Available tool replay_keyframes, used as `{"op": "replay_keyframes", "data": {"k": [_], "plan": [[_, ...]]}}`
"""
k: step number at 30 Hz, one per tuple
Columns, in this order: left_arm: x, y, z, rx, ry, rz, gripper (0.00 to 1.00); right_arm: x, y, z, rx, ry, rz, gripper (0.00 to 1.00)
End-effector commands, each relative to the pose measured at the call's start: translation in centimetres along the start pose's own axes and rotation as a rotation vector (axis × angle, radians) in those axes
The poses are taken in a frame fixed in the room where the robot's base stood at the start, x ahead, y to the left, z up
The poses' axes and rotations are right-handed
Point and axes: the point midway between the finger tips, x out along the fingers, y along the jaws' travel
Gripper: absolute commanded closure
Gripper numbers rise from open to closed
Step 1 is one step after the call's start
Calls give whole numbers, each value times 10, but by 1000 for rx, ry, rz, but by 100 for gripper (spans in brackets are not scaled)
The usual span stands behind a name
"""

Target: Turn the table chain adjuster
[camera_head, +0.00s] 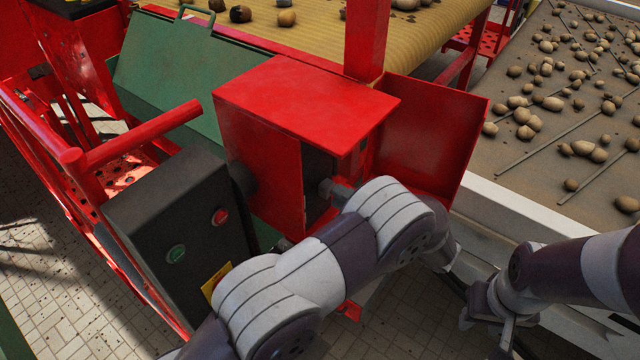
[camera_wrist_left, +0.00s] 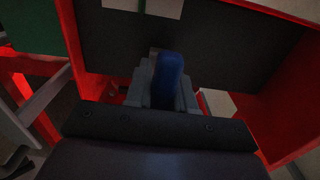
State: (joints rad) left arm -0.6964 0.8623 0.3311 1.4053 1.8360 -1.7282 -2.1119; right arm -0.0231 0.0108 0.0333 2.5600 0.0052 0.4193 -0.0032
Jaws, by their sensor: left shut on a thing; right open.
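The red box (camera_head: 300,105) stands in the middle of the head view, with a dark interior and a red panel (camera_head: 430,140) out at its right. My left arm reaches into its front opening, and the left gripper (camera_head: 328,188) is mostly hidden there. In the left wrist view, the left gripper (camera_wrist_left: 165,92) is shut on a blue upright handle (camera_wrist_left: 169,75), which seems to be the chain adjuster. What the handle joins is hidden in the dark. My right gripper (camera_head: 487,328) is open and empty at the lower right, outside the box.
A dark control box (camera_head: 180,225) with a green and a red button stands left of the red box. Red railings (camera_head: 130,140) are further left. A wide potato conveyor (camera_head: 530,170) with a pale edge lies on the right. A yellow belt (camera_head: 440,35) runs behind.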

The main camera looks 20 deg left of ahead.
Motion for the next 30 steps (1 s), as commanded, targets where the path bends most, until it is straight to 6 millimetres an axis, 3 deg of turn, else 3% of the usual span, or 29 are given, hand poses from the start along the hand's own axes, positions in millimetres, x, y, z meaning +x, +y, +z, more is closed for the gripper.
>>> {"op": "replay_keyframes", "data": {"k": [18, 30], "plan": [[-42, 0, 0, -1, 1, 0, 100, 2, 0, 0, 0, 0, 0, 57], [-45, 0, 0, -1, 0, 0, 100, 2, 0, 0, 0, 0, 0, 57]]}}
